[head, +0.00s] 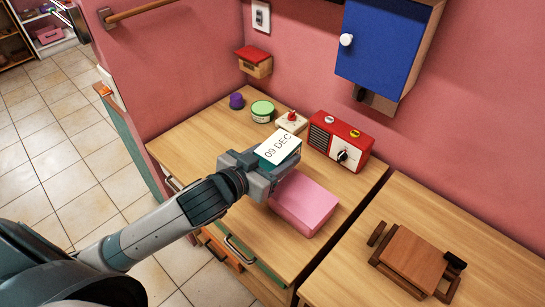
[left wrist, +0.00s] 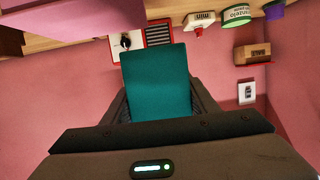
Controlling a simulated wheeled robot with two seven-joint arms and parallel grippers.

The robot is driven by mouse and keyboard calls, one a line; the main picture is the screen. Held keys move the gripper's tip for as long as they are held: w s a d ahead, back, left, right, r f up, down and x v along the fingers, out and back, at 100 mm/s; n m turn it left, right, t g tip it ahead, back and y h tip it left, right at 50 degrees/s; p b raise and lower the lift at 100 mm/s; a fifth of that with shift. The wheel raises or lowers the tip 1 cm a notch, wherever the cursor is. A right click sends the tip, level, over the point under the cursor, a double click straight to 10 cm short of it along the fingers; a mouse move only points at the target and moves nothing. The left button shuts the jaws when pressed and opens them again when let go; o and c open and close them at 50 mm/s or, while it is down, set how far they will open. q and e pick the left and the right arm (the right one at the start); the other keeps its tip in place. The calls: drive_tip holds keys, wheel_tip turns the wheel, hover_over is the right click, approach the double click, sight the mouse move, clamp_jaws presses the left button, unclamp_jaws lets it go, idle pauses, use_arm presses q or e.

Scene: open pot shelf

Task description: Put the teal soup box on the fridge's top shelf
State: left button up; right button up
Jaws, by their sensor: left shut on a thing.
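My left gripper (head: 268,164) is shut on the teal soup box, over the wooden counter. In the head view the box's white top label (head: 279,147) reads "09 DEC", and the gripper covers much of the rest. In the left wrist view the teal face of the box (left wrist: 155,80) sits upright between the fingers. The box looks raised above the counter, but its underside is hidden. No fridge that I can make out is in view. My right gripper is not in view.
A pink box (head: 303,204) lies just in front of the gripper. A blue wall cabinet (head: 382,48) hangs above. Tiled floor lies left.

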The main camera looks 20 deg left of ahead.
sight(280, 144)
use_arm(q)
drive_tip(key=r+n+y, duration=0.1)
drive_tip(key=w+r+n+y, duration=0.1)
drive_tip(key=r, duration=0.1)
drive_tip(key=shift+w+d+t, duration=0.1)
drive_tip(key=shift+d+t, duration=0.05)
drive_tip(key=shift+t, duration=0.15)
drive_tip(key=shift+r+n+y, duration=0.5)
drive_tip(key=shift+r+y, duration=0.05)
drive_tip(key=shift+y, duration=0.25)
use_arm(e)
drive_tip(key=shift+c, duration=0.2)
